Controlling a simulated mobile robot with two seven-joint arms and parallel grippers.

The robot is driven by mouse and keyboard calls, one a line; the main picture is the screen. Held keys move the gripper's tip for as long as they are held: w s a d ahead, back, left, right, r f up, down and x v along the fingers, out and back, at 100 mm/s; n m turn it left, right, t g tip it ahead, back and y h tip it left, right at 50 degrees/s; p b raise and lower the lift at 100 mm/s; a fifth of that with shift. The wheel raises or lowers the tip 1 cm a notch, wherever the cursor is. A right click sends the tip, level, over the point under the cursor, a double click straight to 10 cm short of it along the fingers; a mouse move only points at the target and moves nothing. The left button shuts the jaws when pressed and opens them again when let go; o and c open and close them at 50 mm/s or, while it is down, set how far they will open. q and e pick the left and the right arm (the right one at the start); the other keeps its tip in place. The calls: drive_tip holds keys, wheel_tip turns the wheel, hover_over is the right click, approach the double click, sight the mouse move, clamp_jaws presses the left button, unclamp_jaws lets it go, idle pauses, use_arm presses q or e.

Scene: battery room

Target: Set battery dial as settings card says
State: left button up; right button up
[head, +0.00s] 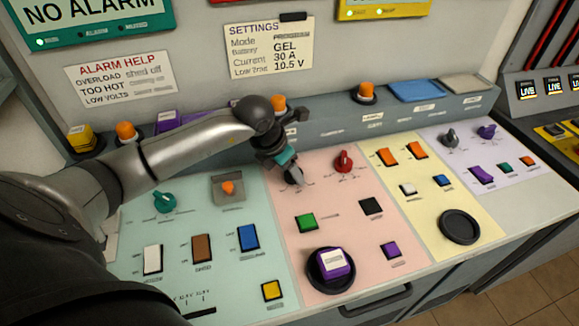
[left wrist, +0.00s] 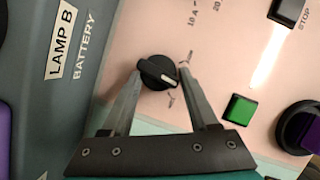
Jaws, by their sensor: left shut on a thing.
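The settings card (head: 268,48) on the back wall reads Battery GEL, Current 30 A and 10.5 V, with a partly blurred last label. The battery dial, a black knob with a white pointer mark (head: 295,178), is on the pink panel, partly hidden by my left gripper (head: 285,163). In the left wrist view the dial (left wrist: 156,72) sits between my left fingertips (left wrist: 160,78), which are shut on it. Its white mark points to the right and slightly down there. The small labels around it are too blurred to read. My right gripper is not in view.
A red knob (head: 343,161) sits just right of the dial. A green button (head: 306,222) and a black one (head: 371,205) lie nearer on the pink panel. An orange lamp (head: 278,104) and the raised grey ledge (head: 327,121) are behind my gripper.

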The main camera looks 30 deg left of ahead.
use_arm(q)
drive_tip(key=shift+w+a+r+n+y, duration=0.1)
drive_tip(key=shift+w+r+n+y, duration=0.15)
drive_tip(key=shift+n, duration=0.45)
drive_tip(key=shift+s+n, duration=0.1)
drive_tip(key=shift+n, duration=0.2)
drive_tip(key=o, duration=1.3)
drive_tip(key=shift+f, duration=0.15)
drive_tip(key=shift+s, duration=0.1)
drive_tip(key=p+v, duration=0.1)
drive_tip(key=v, duration=1.4)
drive_tip(key=shift+s, duration=0.1)
